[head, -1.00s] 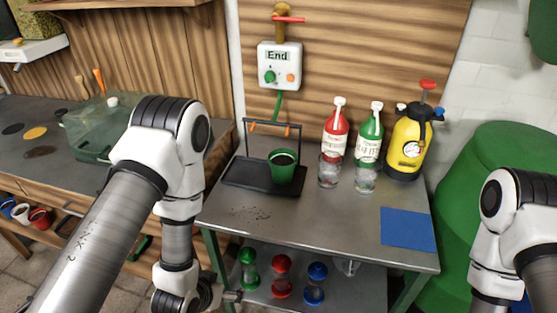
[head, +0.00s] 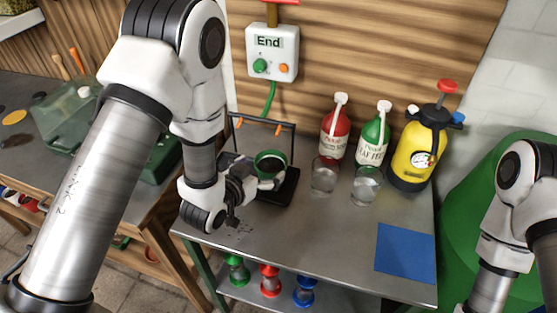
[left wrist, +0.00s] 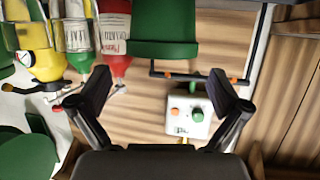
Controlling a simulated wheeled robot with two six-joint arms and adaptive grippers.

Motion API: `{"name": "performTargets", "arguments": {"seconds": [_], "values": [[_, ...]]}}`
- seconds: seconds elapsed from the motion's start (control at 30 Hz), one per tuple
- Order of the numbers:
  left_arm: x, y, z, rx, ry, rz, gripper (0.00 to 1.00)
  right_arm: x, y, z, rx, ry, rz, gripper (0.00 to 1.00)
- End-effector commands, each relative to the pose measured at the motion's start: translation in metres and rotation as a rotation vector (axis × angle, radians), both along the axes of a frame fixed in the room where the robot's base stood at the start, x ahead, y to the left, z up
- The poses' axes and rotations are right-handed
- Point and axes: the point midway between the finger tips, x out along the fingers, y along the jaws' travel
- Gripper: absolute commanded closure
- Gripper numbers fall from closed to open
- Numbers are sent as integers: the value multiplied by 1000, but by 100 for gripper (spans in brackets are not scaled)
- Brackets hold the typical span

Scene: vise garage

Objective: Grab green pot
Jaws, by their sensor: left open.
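The green pot (head: 271,157) stands at the black tray on the metal table, partly hidden by my left gripper. My left gripper (head: 256,183) is open and close in front of the pot in the head view. In the left wrist view, which is upside down, the pot (left wrist: 164,28) is at the top middle, lined up with the gap between the open fingers (left wrist: 158,85). I see no finger closed on it. Of my right arm only links show at the right edge; its gripper is out of frame.
The black tray (head: 285,190) has a raised bar behind the pot. To its right are two glasses (head: 324,176), a red bottle (head: 334,132), a green bottle (head: 373,140) and a yellow sprayer (head: 414,152). A blue mat (head: 405,252) lies at front right.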

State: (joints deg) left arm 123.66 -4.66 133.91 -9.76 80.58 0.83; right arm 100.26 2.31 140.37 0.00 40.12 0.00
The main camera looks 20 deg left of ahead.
Motion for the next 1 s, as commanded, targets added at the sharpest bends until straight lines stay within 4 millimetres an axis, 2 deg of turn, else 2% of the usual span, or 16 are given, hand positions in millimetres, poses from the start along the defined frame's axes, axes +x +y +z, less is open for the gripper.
{"name": "performTargets", "arguments": {"seconds": [0.37,0.6,0.63,0.77,0.8,0.87,0.9,1.0], "values": [[53,-9,-24,0,-2,-1,0,0,0,18,0,0,0,100],[58,-10,-27,0,1,0,0,0,0,17,0,0,0,100],[58,-10,-27,0,1,0,4,0,0,17,0,0,0,100],[57,-10,-27,0,1,0,50,0,0,17,0,0,0,100],[57,-10,-27,0,1,0,54,0,0,17,0,0,0,100],[57,-10,-27,0,1,0,54,0,0,17,0,0,0,100],[57,-10,-27,0,1,0,61,0,0,17,0,0,0,100],[57,-10,-28,0,2,0,61,0,0,17,0,0,0,100]]}}
